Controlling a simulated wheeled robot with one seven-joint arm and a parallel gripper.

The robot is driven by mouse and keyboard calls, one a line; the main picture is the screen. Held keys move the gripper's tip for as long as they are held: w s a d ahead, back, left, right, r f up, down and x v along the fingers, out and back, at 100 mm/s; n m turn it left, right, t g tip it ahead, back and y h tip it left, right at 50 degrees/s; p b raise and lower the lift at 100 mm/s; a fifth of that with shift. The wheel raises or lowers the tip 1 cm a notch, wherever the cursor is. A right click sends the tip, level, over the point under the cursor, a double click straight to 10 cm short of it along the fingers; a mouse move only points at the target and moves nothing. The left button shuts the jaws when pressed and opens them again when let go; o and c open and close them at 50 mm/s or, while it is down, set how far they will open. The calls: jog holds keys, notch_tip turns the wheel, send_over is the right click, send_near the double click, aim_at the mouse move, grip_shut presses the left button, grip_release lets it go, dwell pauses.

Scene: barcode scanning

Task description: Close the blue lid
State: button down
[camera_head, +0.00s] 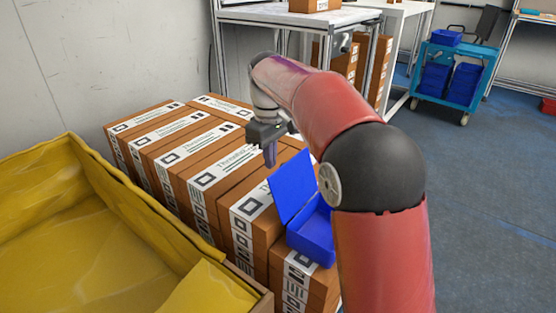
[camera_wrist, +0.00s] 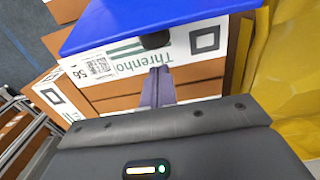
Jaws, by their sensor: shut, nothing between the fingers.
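The blue lid (camera_head: 291,184) stands tilted open on the blue box (camera_head: 313,232), which sits on top of the stacked brown cartons. In the wrist view the blue lid (camera_wrist: 150,22) spans the top of the picture. My gripper (camera_head: 270,160) is shut and empty, at the upper left of the raised lid. In the wrist view its closed fingertips (camera_wrist: 158,72) point toward the lid, just below its edge. I cannot tell whether they touch it. My red arm hides part of the box's right side.
Stacks of labelled brown cartons (camera_head: 187,148) stand around the box. A yellow-lined crate (camera_head: 75,235) lies at the left front. A metal table (camera_head: 300,15) stands behind. A blue cart (camera_head: 455,75) with blue bins is at the back right.

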jog(key=shift+s+d+r, duration=0.3)
jog(key=shift+s+d, duration=0.1)
jog(key=shift+d, duration=0.1)
jog(key=shift+s+d+r, duration=0.25)
jog(key=shift+s+d, duration=0.1)
jog(key=shift+d, duration=0.1)
